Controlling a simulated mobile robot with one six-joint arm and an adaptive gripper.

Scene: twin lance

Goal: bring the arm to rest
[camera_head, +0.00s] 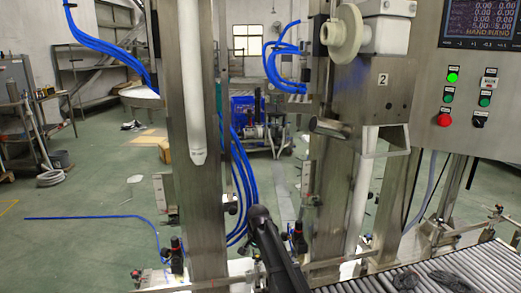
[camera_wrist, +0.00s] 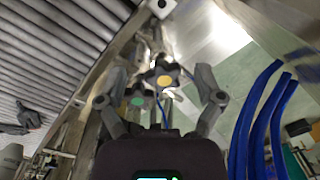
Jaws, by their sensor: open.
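My gripper (camera_wrist: 161,88) shows in the wrist view with its two fingers spread wide apart, and nothing is held between them. A dark knob with a yellow cap (camera_wrist: 164,82) and another with a green cap (camera_wrist: 137,101) appear between and beyond the fingers. I cannot tell how far off they are. In the head view a dark arm link of mine (camera_head: 274,248) rises from the bottom edge, in front of the machine. The fingers cannot be made out in the head view.
A roller conveyor (camera_head: 478,267) lies at the lower right, with dark gloves (camera_head: 447,280) on it. Steel columns (camera_head: 196,215) and blue hoses (camera_head: 243,185) stand close around the arm. A control panel (camera_head: 468,98) is at the upper right. Open green floor (camera_head: 80,205) lies left.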

